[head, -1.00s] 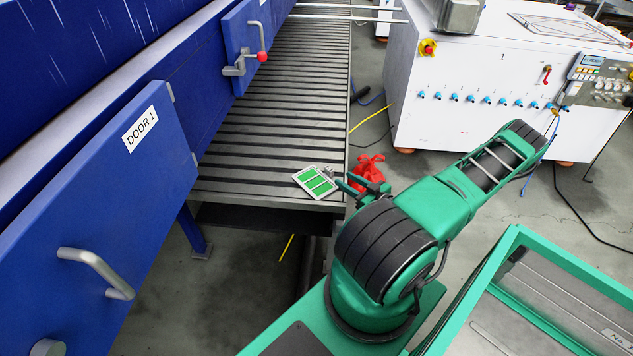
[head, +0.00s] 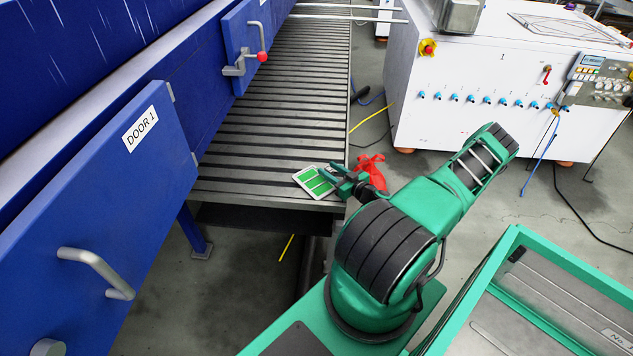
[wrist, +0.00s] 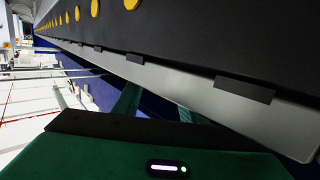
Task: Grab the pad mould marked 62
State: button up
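A flat white-framed mould with green pads (head: 315,181) lies on the near end of the slatted conveyor, at its right corner. No number is readable on it, so I cannot confirm the 62. My gripper (head: 341,178) is at the mould's right edge in the head view and hides that end of it. Whether it touches the mould I cannot tell. In the wrist view my two green fingers (wrist: 155,107) stand apart with a gap between them. The mould cannot be made out there.
The slatted conveyor (head: 285,110) runs back beside the blue machine with its DOOR 1 panel (head: 120,190) at left. A white cabinet (head: 490,90) stands at the back right. A green-framed tray (head: 560,262) is at lower right.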

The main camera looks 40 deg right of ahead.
jog(key=shift+w, duration=0.45)
grip_shut()
